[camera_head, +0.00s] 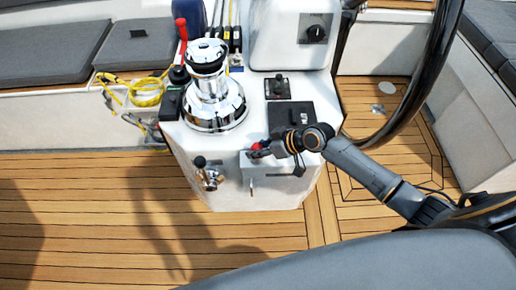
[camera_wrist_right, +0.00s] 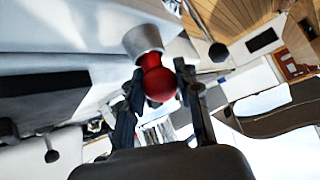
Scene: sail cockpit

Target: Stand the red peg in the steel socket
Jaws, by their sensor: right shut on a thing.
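The red peg (camera_wrist_right: 158,80) has a round head and lies between the fingers of my right gripper (camera_wrist_right: 158,90), which is shut on it. The narrow end of the peg meets a light grey cylinder, which looks like the steel socket (camera_wrist_right: 143,40). I cannot tell how deep the peg sits in it. In the head view the red peg (camera_head: 257,150) shows as a small red patch at the tip of my right gripper (camera_head: 270,148), by the front edge of the white console. The socket is not clear there. My left gripper is out of view.
The white console (camera_head: 265,190) carries a chrome winch (camera_head: 214,100) left of my right gripper. A lever valve (camera_head: 207,175) juts from the console's front. A black steering wheel (camera_head: 430,70) rises at the right. A red-tipped lever (camera_head: 181,28) stands behind the winch.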

